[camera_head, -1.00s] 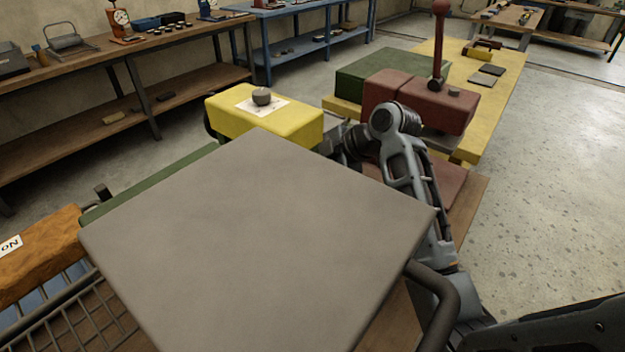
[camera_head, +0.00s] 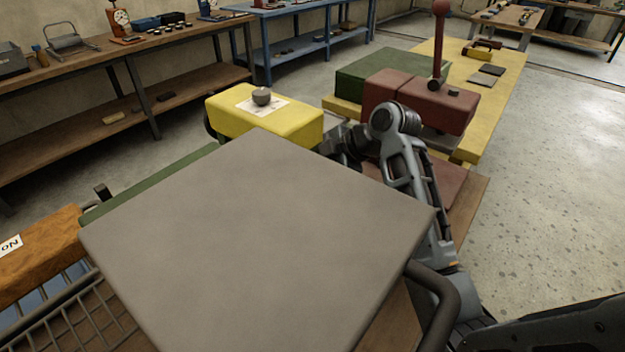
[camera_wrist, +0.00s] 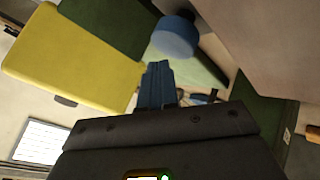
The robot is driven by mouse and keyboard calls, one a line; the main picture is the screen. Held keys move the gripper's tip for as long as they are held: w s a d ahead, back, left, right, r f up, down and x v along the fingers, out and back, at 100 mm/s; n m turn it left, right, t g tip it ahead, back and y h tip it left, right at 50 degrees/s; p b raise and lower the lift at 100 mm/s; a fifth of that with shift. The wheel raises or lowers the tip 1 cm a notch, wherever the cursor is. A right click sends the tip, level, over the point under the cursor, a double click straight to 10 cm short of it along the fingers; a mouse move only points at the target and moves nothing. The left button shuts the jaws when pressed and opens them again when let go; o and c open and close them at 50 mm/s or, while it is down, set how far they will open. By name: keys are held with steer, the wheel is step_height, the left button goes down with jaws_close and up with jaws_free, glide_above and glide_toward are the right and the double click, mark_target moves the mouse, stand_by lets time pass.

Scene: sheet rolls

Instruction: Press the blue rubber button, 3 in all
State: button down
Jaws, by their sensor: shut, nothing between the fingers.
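The blue rubber button (camera_wrist: 175,38) shows in the wrist view as a short round blue cylinder near the top, just beyond my fingertips and a little to their right. My gripper (camera_wrist: 158,66) has its two fingers together with nothing between them. In this view the fingertips appear close below the button, and I cannot tell whether they touch it. In the head view the button cannot be made out, and my fingers are hidden around the large grey panel and my arm.
The large grey panel (camera_head: 255,235) fills the middle of the head view. Behind it stand a yellow box (camera_head: 290,128) with a grey knob (camera_head: 261,96) and a dark red box (camera_head: 385,92) with an upright lever (camera_head: 438,50). Open floor (camera_head: 560,190) lies at the right.

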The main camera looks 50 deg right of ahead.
steer(key=shift+f, duration=0.15)
steer(key=shift+f, duration=0.25)
steer(key=shift+f+b, duration=0.85)
steer(key=shift+f, duration=0.15)
stand_by(1.0)
steer(key=shift+r, duration=0.15)
steer(key=shift+r+p, duration=1.1)
steer(key=shift+r, duration=0.2)
step_height(320, 180, up, 5)
steer(key=p, duration=0.4)
stand_by(2.3)
